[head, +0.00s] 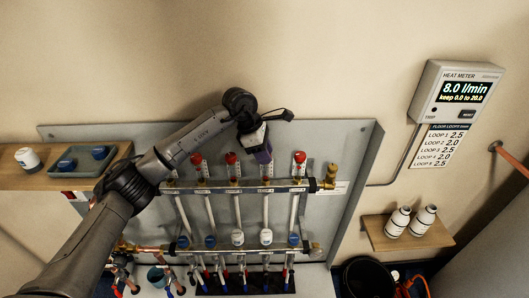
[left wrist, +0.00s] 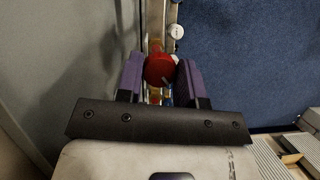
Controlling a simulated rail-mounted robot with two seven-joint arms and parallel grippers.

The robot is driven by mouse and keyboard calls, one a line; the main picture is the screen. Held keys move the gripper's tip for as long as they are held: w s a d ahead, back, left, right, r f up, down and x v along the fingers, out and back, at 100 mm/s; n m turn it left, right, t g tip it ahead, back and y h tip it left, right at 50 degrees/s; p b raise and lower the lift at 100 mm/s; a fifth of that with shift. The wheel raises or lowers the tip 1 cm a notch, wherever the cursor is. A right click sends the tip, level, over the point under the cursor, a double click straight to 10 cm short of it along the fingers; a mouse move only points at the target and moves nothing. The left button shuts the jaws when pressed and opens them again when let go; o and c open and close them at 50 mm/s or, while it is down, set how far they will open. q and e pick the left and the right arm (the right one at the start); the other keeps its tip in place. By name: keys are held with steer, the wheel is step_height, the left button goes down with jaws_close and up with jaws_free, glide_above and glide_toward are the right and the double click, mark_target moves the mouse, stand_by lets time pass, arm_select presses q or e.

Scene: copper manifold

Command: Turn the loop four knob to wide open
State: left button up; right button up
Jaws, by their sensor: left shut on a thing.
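My left gripper (head: 262,154) reaches over the manifold's upper bar (head: 235,188), at the position second from the right. In the left wrist view its two purple fingers (left wrist: 160,80) are shut on a red knob (left wrist: 159,69), one on each side. In the head view that knob, the loop four knob by its place in the row, is hidden behind the gripper. Other red knobs (head: 231,158) show to its left, and one red knob (head: 299,157) stands to its right. How far the held knob is turned cannot be told. My right gripper is not in view.
The heat meter (head: 467,92) reads 8.0 l/min, above a floor loops list (head: 439,146). A brass fitting (head: 328,176) ends the upper bar. Blue and white caps (head: 237,238) line the lower bar. A shelf (head: 382,238) holds two white bottles; a left shelf (head: 60,182) holds a tray.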

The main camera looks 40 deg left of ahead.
arm_select(q)
steer(key=shift+c, duration=1.1)
steer(key=shift+s+r+n+t+p, duration=0.1)
steer(key=shift+r+n+t+p, duration=0.2)
steer(key=shift+n+p, duration=0.75)
steer(key=shift+f+n+t+y+p, duration=0.15)
steer(key=shift+n+t+y+p, duration=0.15)
steer(key=shift+n+y+p, duration=0.4)
steer(key=shift+f+n, duration=0.1)
steer(key=shift+n, duration=0.45)
steer(key=o, duration=0.9)
steer(key=p+v, duration=0.2)
steer(key=v, duration=1.1)
steer(key=shift+s+a+r, duration=0.2)
steer(key=shift+r, duration=0.1)
